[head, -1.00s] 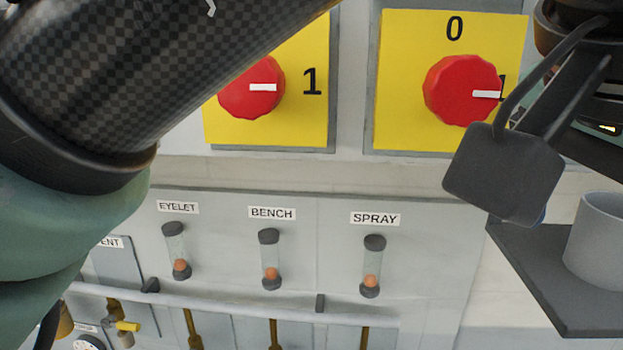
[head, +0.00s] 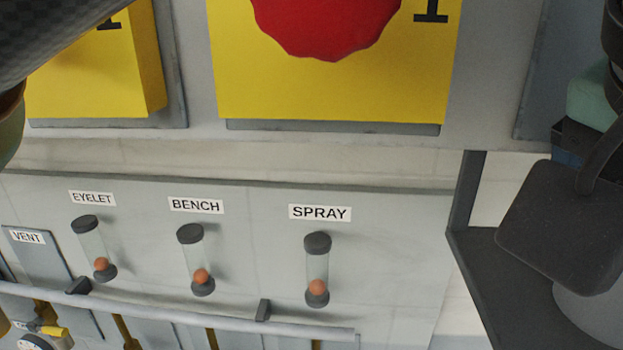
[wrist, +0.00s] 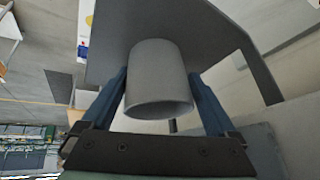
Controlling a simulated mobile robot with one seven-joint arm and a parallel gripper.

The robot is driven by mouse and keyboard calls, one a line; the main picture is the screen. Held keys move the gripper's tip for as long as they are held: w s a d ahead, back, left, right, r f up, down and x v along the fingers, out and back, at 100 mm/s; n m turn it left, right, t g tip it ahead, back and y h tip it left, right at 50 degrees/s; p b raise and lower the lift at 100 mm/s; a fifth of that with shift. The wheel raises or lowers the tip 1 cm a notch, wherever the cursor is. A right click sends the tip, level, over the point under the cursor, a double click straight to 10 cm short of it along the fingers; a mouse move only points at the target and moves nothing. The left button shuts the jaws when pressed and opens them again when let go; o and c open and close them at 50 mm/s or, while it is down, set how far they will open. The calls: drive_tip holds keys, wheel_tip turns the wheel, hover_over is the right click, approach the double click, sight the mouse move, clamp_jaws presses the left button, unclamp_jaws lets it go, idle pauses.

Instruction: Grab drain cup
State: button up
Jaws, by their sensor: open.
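The drain cup, a plain grey cylinder (wrist: 160,92), stands between the two blue fingers of my gripper (wrist: 157,72) in the wrist view. The fingers are open, one on each side of the cup; I cannot tell if either touches it. The cup rests against a dark grey shelf plate (wrist: 215,40). In the head view, part of the cup (head: 592,322) shows at the lower right on the dark shelf (head: 500,285). A dark part of my wrist covers its upper portion there, and my fingers are hidden.
A wall panel with yellow switch plates (head: 330,90) and a red knob (head: 328,25) is left of the shelf. Below are tubes labelled EYELET, BENCH and SPRAY (head: 317,270), and a horizontal rail (head: 180,314). A dark upright (head: 466,190) rises at the shelf's left edge.

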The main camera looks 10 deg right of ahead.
drive_tip(key=shift+s+a+r, duration=0.1)
drive_tip(key=shift+s+a, duration=0.1)
drive_tip(key=shift+a, duration=0.15)
drive_tip(key=shift+s+a, duration=0.1)
drive_tip(key=shift+a, duration=0.05)
drive_tip(key=shift+c, duration=0.7)
drive_tip(key=shift+d, duration=0.2)
drive_tip(key=c, duration=1.1)
drive_tip(key=shift+o, duration=0.2)
drive_tip(key=shift+r, duration=0.1)
